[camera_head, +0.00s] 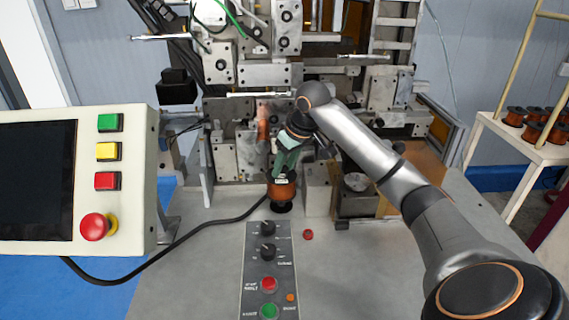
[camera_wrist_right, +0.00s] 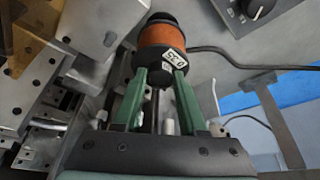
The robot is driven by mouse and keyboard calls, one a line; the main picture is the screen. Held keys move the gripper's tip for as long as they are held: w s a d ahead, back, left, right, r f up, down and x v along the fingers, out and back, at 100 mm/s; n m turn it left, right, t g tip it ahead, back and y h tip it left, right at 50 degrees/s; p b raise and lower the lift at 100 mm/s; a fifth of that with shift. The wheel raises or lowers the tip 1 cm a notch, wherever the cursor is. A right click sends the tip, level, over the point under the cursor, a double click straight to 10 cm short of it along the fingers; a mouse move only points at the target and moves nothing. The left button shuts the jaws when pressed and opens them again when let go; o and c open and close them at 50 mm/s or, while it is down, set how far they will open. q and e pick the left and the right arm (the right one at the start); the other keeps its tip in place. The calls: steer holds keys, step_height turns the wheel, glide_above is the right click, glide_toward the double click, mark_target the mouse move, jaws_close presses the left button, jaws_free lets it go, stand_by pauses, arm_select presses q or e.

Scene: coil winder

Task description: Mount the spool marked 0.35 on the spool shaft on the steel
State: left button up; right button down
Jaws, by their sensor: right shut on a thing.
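The copper-wound spool (camera_head: 284,190) with black flanges is at the end of my right gripper (camera_head: 285,170), in front of the steel machine frame. In the right wrist view the spool (camera_wrist_right: 168,43) carries a white label that seems to read 0.35, turned over. The green fingers of my right gripper (camera_wrist_right: 160,76) are shut on its black near end. In the head view the spool's lower flange is just above or on the grey top; I cannot tell which. I cannot make out the spool shaft clearly. My left gripper is not in view.
A black cable (camera_head: 190,236) crosses to the left. A screen panel (camera_head: 75,180) stands left. Several other spools (camera_head: 535,125) sit on a cart at right.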

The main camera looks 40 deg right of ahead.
mark_target(285, 177)
steer(key=shift+f, duration=0.55)
steer(key=shift+f+b, duration=0.3)
steer(key=shift+f, duration=0.05)
steer(key=shift+f, duration=0.35)
steer(key=shift+f, duration=0.35)
steer(key=shift+f, duration=0.3)
steer(key=shift+c, duration=1.9)
jaws_free()
steer(key=shift+f, duration=0.1)
steer(key=shift+b, duration=0.3)
steer(key=v, duration=1.2)
steer(key=shift+s+r, duration=0.15)
steer(key=shift+r, duration=0.15)
